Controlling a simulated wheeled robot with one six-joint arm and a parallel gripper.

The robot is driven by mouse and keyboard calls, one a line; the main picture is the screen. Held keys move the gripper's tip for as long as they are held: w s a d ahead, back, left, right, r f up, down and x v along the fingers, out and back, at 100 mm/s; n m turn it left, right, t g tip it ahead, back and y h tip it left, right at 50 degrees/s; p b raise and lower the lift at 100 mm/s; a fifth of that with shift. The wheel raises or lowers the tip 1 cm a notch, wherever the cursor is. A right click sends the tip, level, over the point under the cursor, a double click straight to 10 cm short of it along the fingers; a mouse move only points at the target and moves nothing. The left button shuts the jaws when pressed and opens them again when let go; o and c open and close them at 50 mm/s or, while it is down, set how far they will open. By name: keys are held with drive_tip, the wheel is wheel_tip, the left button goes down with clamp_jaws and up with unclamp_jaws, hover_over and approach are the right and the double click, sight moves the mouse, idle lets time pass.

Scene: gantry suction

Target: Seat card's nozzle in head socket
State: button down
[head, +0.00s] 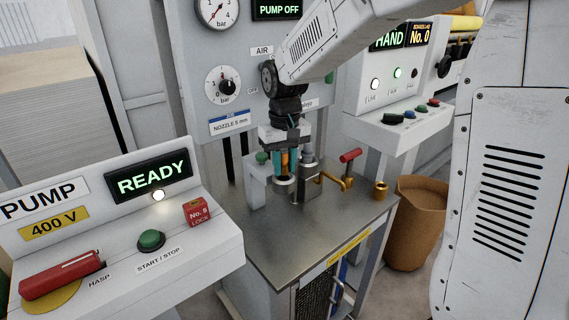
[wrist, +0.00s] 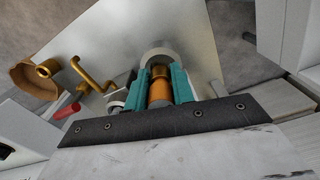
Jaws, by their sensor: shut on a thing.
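The card (head: 231,122) on the grey panel reads "NOZZLE 5 mm". My gripper (head: 286,165) points down over the steel bench, its teal fingers shut on an orange and brass nozzle. In the wrist view the nozzle (wrist: 159,93) stands between the two fingers, its brass end toward a pale round ring (wrist: 158,54). This ring, seemingly the head socket, also shows just below the fingers in the head view (head: 284,184). The nozzle's end lies at or inside the ring; I cannot tell how deep, or whether they touch.
A loose brass fitting (head: 381,190) sits near the bench's right edge. A green-topped grey post (head: 260,172) is close on the left. The steel bench (head: 290,235) is clear in front.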

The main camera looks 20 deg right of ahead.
sight(284, 152)
drive_tip(key=shift+f, duration=0.8)
idle(0.4)
drive_tip(key=c, duration=1.1)
unclamp_jaws()
wheel_tip(284, 152, up, 8)
drive_tip(key=shift+f, duration=0.1)
drive_tip(key=s+d, duration=0.2)
drive_tip(key=s, duration=1.2)
drive_tip(key=s+d+t, duration=0.1)
drive_tip(key=s+d, duration=0.1)
drive_tip(key=s, duration=1.3)
drive_tip(key=shift+s+d+m, duration=0.2)
drive_tip(key=shift+m, duration=0.2)
